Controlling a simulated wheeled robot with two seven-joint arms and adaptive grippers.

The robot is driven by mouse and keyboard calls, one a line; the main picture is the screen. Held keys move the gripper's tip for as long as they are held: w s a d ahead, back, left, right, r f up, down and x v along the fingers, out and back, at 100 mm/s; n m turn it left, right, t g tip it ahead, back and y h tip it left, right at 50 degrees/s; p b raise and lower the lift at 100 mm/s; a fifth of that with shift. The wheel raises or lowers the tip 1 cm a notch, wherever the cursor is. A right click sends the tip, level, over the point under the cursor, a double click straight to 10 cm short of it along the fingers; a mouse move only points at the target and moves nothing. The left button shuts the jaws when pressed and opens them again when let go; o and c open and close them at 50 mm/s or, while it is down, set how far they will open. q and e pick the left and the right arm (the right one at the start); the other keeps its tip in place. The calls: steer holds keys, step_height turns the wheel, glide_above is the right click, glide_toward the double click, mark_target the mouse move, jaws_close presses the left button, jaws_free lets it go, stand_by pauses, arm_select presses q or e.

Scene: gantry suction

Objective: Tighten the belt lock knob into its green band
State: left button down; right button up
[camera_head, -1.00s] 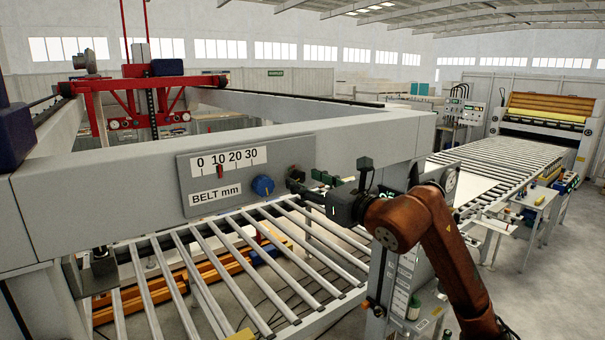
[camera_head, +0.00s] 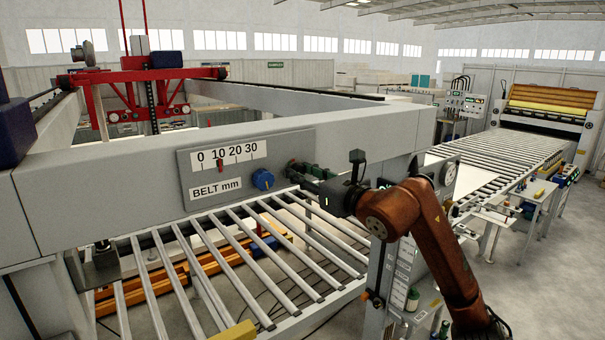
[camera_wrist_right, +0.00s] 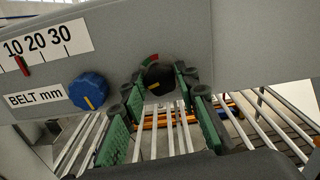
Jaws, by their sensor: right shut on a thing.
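The belt lock knob (camera_wrist_right: 157,79) is black with a short yellow pointer line. It sits on the grey beam, and a red and green arc shows above it in the right wrist view. The pointer line is at the knob's lower left, away from the arc's visible part. My right gripper (camera_head: 299,174) reaches the beam from the right, its green-padded fingers shut on the knob, one on each side. These fingers also show in the right wrist view (camera_wrist_right: 160,82). The fingers partly hide the knob and band. My left gripper is not in view.
A blue knob (camera_head: 263,180) with a yellow line is close left of the lock knob. The BELT mm scale plate (camera_head: 215,188) has a red pointer near 10. A roller conveyor (camera_head: 250,250) runs below the beam (camera_head: 90,195).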

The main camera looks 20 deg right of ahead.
steer(key=shift+c, duration=0.8)
steer(key=shift+f+m+b, duration=0.1)
steer(key=shift+m+b, duration=1.2)
steer(key=shift+b, duration=0.1)
steer(key=m+b, duration=0.2)
steer(key=shift+d+m, duration=0.1)
steer(key=shift+m, duration=0.2)
steer(key=shift+m+b, duration=0.35)
steer(key=shift+m, duration=0.15)
steer(key=shift+r, duration=0.2)
steer(key=o, duration=1.1)
steer(key=shift+o, duration=0.2)
steer(key=shift+f, duration=0.1)
